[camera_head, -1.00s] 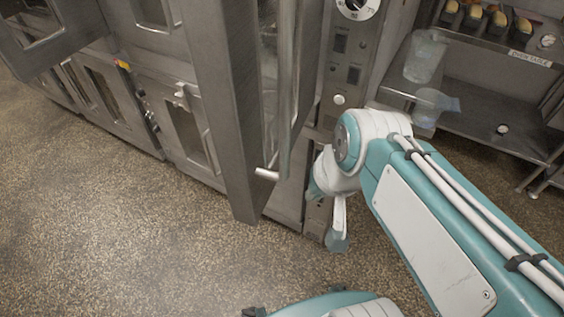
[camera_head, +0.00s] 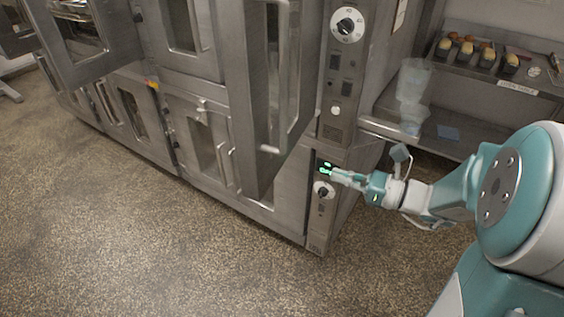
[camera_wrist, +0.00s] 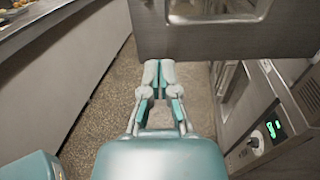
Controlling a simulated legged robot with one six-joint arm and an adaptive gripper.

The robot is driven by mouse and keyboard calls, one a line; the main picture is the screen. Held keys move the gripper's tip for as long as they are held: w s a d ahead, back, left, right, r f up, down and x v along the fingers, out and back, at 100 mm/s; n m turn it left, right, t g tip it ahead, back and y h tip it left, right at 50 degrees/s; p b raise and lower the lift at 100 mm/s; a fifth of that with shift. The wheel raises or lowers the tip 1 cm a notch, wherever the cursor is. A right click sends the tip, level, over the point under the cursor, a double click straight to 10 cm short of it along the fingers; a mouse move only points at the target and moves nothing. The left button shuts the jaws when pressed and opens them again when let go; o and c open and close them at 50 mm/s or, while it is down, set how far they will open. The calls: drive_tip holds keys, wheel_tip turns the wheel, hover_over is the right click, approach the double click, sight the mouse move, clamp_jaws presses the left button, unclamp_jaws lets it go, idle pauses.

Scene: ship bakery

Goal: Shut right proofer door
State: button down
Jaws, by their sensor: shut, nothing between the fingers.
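In the wrist view the door (camera_wrist: 230,42) crosses the top, just beyond my fingertips. My gripper (camera_head: 334,175) is to the right of the door's lower end, in front of the lower control panel. In the wrist view my gripper (camera_wrist: 159,76) is shut with nothing in it. I cannot see it touch the door or handle.
The control panel (camera_head: 337,75) has a dial above and a lit green display (camera_head: 326,167) below. Another door (camera_head: 85,45) stands open at the left. A steel shelf unit (camera_head: 455,125) with bread tins stands at the right. The speckled floor (camera_head: 150,230) is clear in front.

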sight(267, 156)
drive_tip(key=x, duration=1.4)
drive_tip(key=shift+a, duration=0.15)
drive_tip(key=shift+w, duration=0.1)
